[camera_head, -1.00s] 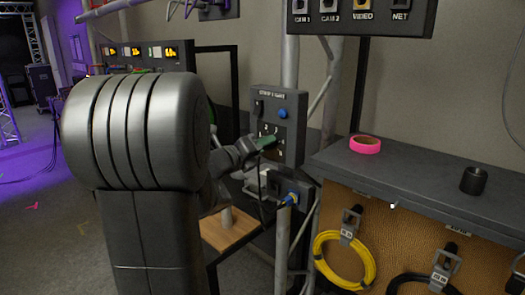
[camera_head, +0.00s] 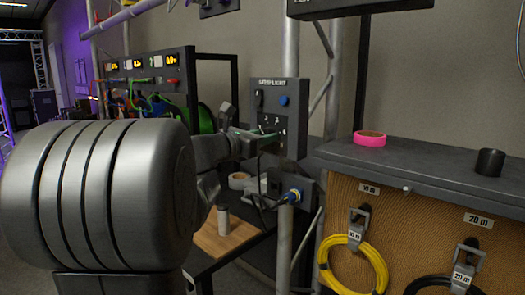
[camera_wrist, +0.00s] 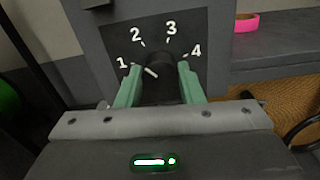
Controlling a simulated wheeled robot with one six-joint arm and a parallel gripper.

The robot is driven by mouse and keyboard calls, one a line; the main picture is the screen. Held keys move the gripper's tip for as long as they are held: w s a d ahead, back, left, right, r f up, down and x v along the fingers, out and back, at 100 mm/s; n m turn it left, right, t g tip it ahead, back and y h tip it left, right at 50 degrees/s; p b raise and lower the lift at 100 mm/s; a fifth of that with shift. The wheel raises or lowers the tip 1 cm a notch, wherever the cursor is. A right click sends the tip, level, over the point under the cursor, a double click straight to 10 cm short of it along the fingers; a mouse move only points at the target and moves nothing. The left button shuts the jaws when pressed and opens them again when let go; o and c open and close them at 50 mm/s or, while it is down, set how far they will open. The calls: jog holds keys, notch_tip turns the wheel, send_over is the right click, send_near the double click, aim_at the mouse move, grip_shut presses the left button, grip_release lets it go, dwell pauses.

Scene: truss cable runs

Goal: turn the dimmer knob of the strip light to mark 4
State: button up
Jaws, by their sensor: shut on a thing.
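The strip light's dimmer knob (camera_wrist: 163,92) is black and sits on a dark panel with white marks 1 to 4 in the wrist view. A short white pointer line on it points up-left, nearest mark 1 (camera_wrist: 122,64). Mark 4 (camera_wrist: 196,50) is at the upper right. My gripper (camera_wrist: 159,72) has its two green fingers on either side of the knob, shut on it. In the head view, my gripper (camera_head: 262,135) is at the strip light control box (camera_head: 292,120); the fingers and arm hide most of the knob there.
A blue button (camera_head: 284,100) is above the knob on the box. A pink tape roll (camera_head: 369,138) and black cylinder (camera_head: 489,162) stand on the case at right. Coiled yellow cable (camera_head: 350,270) hangs below. A wooden board (camera_head: 228,238) lies under the arm.

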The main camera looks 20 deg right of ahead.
jog(key=m+b, duration=2)
jog(key=m, duration=0.3)
dwell(0.4)
jog(key=o, duration=1)
jog(key=p+v, duration=0.1)
jog(key=v, duration=1.3)
jog(key=shift+p, duration=0.4)
